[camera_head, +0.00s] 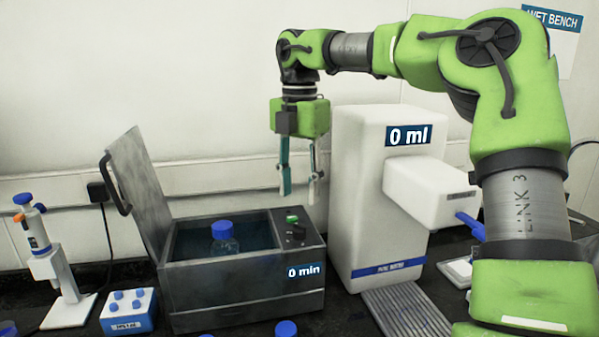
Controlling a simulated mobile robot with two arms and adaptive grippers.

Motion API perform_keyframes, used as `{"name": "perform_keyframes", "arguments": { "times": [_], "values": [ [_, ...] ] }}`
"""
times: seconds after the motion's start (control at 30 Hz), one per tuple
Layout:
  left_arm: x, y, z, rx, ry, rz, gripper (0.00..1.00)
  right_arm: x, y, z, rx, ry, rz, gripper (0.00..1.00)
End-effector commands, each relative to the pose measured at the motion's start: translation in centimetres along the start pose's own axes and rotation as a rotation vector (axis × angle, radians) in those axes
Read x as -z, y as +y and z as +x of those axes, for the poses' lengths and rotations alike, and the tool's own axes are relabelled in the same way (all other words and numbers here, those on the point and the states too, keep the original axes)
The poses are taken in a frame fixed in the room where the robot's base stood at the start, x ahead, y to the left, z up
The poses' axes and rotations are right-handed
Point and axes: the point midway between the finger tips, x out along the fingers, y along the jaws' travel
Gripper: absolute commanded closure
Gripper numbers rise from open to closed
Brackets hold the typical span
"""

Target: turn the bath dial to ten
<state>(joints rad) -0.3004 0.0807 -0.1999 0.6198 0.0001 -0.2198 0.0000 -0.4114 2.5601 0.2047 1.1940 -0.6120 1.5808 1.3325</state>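The bath (215,288) is a grey metal box with its lid (142,190) standing open at the left. Its front label (303,271) reads "0 min". A dark round dial (297,232) sits on the control panel at the right of its top, with a green button or light (292,211) behind it. My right gripper (298,198) points down above this panel, apart from the dial. Its two fingers are spread with nothing between them. My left gripper is not in view.
A blue-capped bottle (224,240) stands in the bath. A white dispenser (362,190) labelled "0 ml" stands close to the right. Blue caps show at the front edge.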

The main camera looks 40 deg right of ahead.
Motion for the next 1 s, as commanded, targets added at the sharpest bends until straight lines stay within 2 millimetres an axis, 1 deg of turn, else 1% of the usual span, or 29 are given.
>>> {"name": "perform_keyframes", "arguments": {
  "times": [0.03, 0.1, 0.2, 0.3, 0.87, 1.0],
  "values": [
    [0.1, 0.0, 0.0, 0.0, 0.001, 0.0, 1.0, 0.0, 0.1, -0.9, -0.003, 0.0, 0.001, 0.62],
    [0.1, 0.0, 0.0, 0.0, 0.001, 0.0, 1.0, 0.0, 0.1, -1.9, -0.001, -0.001, 0.0, 0.62],
    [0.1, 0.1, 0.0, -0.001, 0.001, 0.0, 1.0, 0.0, 0.0, -2.9, 0.0, 0.0, 0.0, 0.62],
    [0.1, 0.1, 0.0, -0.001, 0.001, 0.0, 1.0, 0.0, 0.0, -3.4, 0.001, 0.0, 0.0, 0.62],
    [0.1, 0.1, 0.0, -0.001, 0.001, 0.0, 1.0, 0.0, 0.0, -3.5, 0.001, 0.0, 0.0, 0.62],
    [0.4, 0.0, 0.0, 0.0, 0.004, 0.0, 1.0, 0.0, 0.0, -3.5, 0.001, 0.0, 0.0, 0.62]
  ]
}}
